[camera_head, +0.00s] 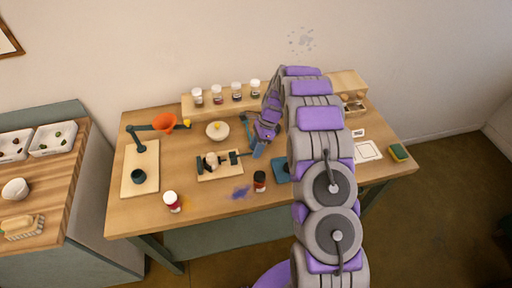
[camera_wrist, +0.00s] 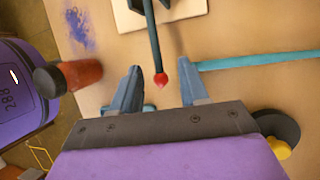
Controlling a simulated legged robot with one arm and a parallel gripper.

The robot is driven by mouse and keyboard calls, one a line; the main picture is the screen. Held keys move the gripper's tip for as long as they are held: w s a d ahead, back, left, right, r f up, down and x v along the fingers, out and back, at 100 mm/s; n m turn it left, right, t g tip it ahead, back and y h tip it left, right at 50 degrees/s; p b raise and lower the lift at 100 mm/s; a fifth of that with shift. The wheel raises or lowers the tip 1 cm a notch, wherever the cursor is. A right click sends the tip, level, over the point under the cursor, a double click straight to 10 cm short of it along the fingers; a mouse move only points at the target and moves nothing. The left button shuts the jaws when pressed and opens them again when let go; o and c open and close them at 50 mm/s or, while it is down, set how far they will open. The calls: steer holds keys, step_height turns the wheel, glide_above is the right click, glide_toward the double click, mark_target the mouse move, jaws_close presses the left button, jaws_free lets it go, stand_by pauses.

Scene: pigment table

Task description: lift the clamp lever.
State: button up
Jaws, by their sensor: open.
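The clamp stands on a small wooden board (camera_head: 226,176) in the middle of the table, dark with a pale round piece in it. Its lever (camera_wrist: 154,40) is a dark bar with a red knob (camera_wrist: 160,79) at its end. In the wrist view the lever comes down from the top and the knob appears between my fingers. My gripper (camera_wrist: 160,68) is open, with one blue finger on each side of the knob and gaps to both. In the head view my gripper (camera_head: 258,151) is at the lever's right end. I cannot tell the exact height difference.
A dark-lidded jar (camera_head: 260,182) stands close in front; it also shows in the wrist view (camera_wrist: 75,75). Purple powder (camera_head: 240,193) lies beside it. A teal rod (camera_wrist: 255,60) lies right of my fingers in the wrist view. A white-lidded jar (camera_head: 172,201) stands front left.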

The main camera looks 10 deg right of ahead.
jaws_close()
stand_by(0.6)
